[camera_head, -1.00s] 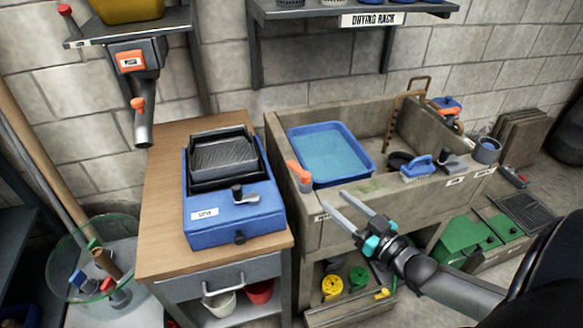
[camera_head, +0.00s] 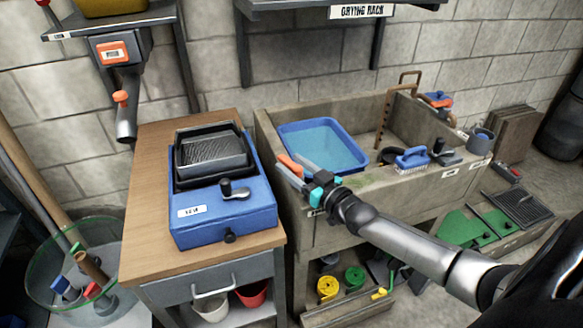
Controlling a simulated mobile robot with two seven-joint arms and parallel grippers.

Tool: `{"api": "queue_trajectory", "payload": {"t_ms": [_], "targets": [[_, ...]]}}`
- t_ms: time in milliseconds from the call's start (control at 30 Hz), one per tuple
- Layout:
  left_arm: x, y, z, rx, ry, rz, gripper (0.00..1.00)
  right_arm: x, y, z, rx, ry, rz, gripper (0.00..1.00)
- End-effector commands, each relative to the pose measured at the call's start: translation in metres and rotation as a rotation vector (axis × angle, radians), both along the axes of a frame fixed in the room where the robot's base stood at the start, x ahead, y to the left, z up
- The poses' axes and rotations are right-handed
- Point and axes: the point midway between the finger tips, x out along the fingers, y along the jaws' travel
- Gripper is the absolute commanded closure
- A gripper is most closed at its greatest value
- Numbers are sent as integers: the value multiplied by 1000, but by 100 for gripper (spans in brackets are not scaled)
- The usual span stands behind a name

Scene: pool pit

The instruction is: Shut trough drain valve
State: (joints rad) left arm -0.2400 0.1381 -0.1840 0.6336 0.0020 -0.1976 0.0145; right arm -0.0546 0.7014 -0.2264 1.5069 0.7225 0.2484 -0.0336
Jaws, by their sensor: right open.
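A stone trough (camera_head: 350,205) stands at right centre with a blue basin of water (camera_head: 318,143) inside it. An orange lever handle (camera_head: 291,164), which looks like the drain valve's, is at the trough's near left corner, partly hidden by my gripper. My right gripper (camera_head: 288,162) is open, its fingers pointing up and left at the orange handle. One finger shows on each side of the handle in the picture; I cannot tell whether they touch it. My left gripper is not in view.
A wooden-topped cabinet (camera_head: 140,225) with a blue crank box (camera_head: 225,212) stands close left of the trough. A blue brush (camera_head: 412,158) and a black lever (camera_head: 440,150) are on the trough's right front rim. A grey hopper (camera_head: 125,75) with an orange handle hangs at upper left.

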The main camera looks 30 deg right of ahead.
Motion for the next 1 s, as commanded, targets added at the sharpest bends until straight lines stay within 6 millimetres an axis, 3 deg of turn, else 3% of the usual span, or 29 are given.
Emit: {"api": "queue_trajectory", "payload": {"t_ms": [433,900,1000], "targets": [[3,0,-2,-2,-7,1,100,8,1,0,0,0,1,45],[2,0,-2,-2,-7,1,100,7,1,0,0,0,1,98],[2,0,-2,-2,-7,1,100,7,1,0,0,0,1,100]]}}
